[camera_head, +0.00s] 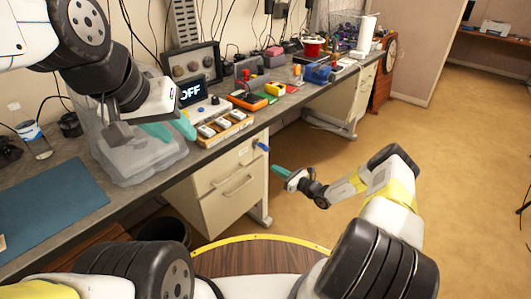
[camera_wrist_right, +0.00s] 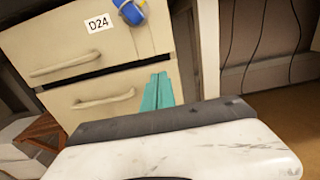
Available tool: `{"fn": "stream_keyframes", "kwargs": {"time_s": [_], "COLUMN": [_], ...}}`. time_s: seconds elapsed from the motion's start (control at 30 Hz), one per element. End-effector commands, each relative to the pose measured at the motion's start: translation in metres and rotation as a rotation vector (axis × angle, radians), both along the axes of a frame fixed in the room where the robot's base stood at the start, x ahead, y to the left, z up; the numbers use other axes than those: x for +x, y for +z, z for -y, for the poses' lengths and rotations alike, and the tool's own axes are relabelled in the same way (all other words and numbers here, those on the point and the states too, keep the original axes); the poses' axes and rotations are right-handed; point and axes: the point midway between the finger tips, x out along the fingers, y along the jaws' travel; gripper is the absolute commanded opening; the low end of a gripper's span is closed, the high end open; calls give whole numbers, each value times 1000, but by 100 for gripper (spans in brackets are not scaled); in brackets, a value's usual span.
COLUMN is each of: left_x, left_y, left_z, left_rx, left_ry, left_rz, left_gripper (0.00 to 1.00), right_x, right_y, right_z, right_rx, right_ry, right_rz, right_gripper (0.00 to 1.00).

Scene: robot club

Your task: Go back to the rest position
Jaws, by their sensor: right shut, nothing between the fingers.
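My left gripper (camera_head: 170,129) is at the upper left in the head view, above the workbench. Its two teal fingers are apart, with nothing visible between them. It hangs over the translucent plastic bin (camera_head: 140,165); I cannot tell whether it touches the bin. My right gripper (camera_head: 279,171) is out over the floor, to the right of the drawer cabinet (camera_head: 235,190). Its teal fingers are together and empty. In the right wrist view these fingers (camera_wrist_right: 157,92) point toward the cream drawer fronts (camera_wrist_right: 100,85), whose label reads D24.
A blue object (camera_wrist_right: 130,11) hangs at the cabinet's upper drawer. The workbench holds a screen reading OFF (camera_head: 192,92), a wooden tray of switches (camera_head: 225,128) and a blue mat (camera_head: 50,208). A dark bin (camera_head: 163,230) stands below. The floor at the right is clear.

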Motion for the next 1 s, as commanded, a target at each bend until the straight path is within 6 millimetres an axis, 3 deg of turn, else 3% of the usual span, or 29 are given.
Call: {"fn": "stream_keyframes", "kwargs": {"time_s": [0.23, 0.57, 0.67, 0.73, 1.0], "left_x": [0, 0, 0, 0, 0], "left_y": [0, 0, 0, 0, 0], "left_z": [0, 0, 0, 0, 0], "left_rx": [0, 0, 0, 0, 0], "left_ry": [0, 0, 0, 0, 0], "left_rz": [0, 0, 0, 0, 0], "left_gripper": [36, 36, 36, 36, 36], "right_x": [-34, -45, -43, -44, -74], "right_y": [-1, 4, 24, 48, 160], "right_z": [34, 44, 38, 31, -6], "right_rx": [0, -9, -56, -114, -441], "right_ry": [-1, 13, 69, 140, 496], "right_rz": [-1, 6, 36, 73, 257], "right_gripper": [0, 0, 0, 0, 0]}}
